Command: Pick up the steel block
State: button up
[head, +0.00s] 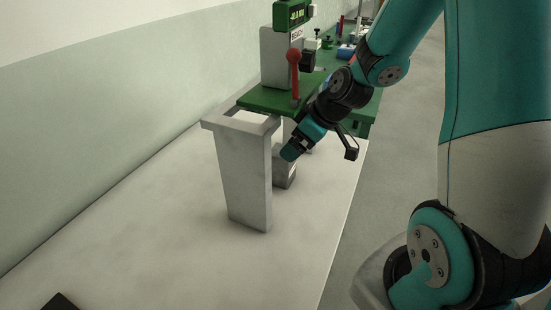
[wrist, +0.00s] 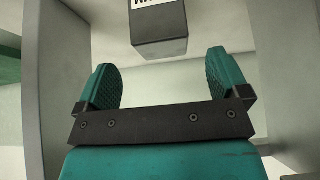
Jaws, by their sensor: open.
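The steel block appears to be the grey block (head: 285,174) standing on the pale bench, just below and behind my gripper's tip in the head view. In the wrist view a grey block (wrist: 160,34) with a dark end face and a partly cut-off white label lies ahead, at the top of the picture. My gripper (head: 290,152) is open. In the wrist view its two teal fingers (wrist: 166,78) are spread wide with nothing between them. The block is beyond the fingertips, roughly in line with the gap, and I see no contact.
A pale grey upright frame (head: 240,175) stands close to the left of my gripper. Its walls flank the fingers in the wrist view (wrist: 285,75). The pale bench top (head: 170,240) is clear in front.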

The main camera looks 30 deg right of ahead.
aim_at(282, 166)
jog(key=shift+x, duration=1.25)
jog(key=shift+p+x, duration=0.7)
jog(key=shift+x, duration=1.85)
jog(key=shift+s, duration=0.1)
grip_shut()
